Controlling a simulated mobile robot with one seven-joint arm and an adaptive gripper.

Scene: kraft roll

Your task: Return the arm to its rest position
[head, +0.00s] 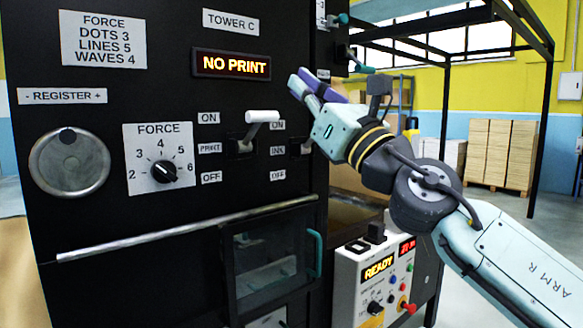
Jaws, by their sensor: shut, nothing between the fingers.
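My gripper (303,87) is raised in front of the right part of the black machine panel (150,225), its fingers pointing up and left. Its fingers are together with nothing between them. The arm (520,265) reaches in from the lower right and is bent at the grey joint. The gripper is above and right of the white-handled print lever (262,117), and a gap shows between them in the picture. The ink lever beside it is partly hidden behind the gripper body.
A NO PRINT display (231,65), a force knob (164,171) and a round register dial (70,161) are on the panel. A metal bar (185,228) crosses below. A control box (378,280) reading READY stands under the arm. Stacked boxes (500,150) stand behind.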

